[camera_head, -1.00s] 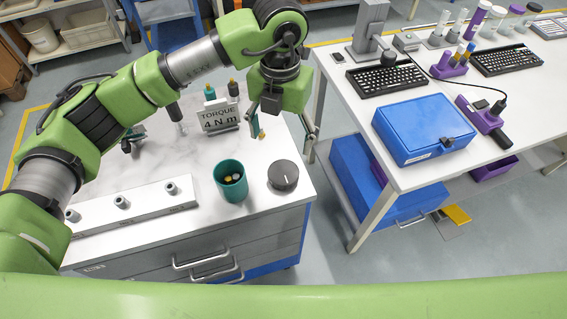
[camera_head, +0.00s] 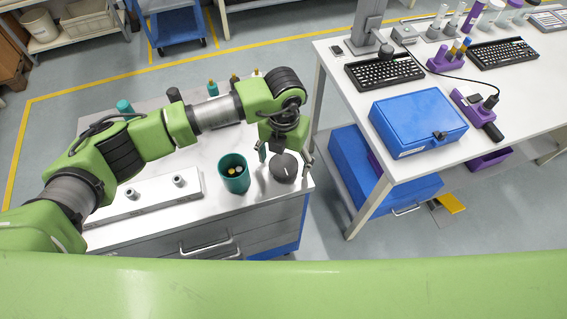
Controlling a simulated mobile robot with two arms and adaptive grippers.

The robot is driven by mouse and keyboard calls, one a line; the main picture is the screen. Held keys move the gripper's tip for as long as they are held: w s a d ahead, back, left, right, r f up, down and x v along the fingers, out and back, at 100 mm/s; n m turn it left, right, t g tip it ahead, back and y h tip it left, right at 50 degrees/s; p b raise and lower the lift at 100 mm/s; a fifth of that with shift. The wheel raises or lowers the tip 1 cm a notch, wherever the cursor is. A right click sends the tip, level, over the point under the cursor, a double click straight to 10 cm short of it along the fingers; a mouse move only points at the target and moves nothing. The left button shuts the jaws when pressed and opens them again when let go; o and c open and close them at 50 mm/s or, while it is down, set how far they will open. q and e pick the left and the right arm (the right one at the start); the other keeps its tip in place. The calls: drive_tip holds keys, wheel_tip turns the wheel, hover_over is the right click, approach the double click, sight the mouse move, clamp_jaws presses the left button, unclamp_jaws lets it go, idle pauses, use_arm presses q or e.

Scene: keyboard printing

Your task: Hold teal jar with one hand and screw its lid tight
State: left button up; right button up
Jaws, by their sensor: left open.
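The teal jar (camera_head: 234,178) stands upright and open on the white top of the drawer cabinet, with small yellow and grey items inside. Its likely lid, a dark grey round cap (camera_head: 284,170), lies on the cabinet top just right of the jar, close to the front right corner. My left gripper (camera_head: 285,163) is open above the cap, with one finger on each side of it. Whether the fingers touch the cap cannot be told. My right gripper is not in view.
A white rail with pegs (camera_head: 150,199) lies left of the jar. Several bottles stand behind my left arm. The white table (camera_head: 345,110) on the right holds a blue case (camera_head: 418,122) and keyboards (camera_head: 385,72). A floor gap separates table and cabinet.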

sight(281, 165)
use_arm(q)
drive_tip(key=c, duration=0.9)
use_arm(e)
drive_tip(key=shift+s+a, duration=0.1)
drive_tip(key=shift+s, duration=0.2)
use_arm(q)
drive_tip(key=shift+r, duration=0.1)
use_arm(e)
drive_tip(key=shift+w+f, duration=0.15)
use_arm(q)
drive_tip(key=shift+r+b, duration=0.5)
drive_tip(key=shift+b, duration=0.1)
drive_tip(key=r, duration=0.1)
drive_tip(key=r+b, duration=0.1)
drive_tip(key=shift+s+a+r+b, duration=0.25)
drive_tip(key=shift+a+r+b, duration=0.05)
drive_tip(key=shift+r, duration=0.1)
drive_tip(key=s+a+r+b, duration=0.2)
drive_tip(key=s+a+r, duration=0.2)
drive_tip(key=s, duration=0.1)
drive_tip(key=s+a+r+b, duration=0.2)
drive_tip(key=s+a+r, duration=0.2)
drive_tip(key=s+r, duration=0.1)
drive_tip(key=shift+a+b, duration=0.3)
drive_tip(key=shift+a, duration=0.1)
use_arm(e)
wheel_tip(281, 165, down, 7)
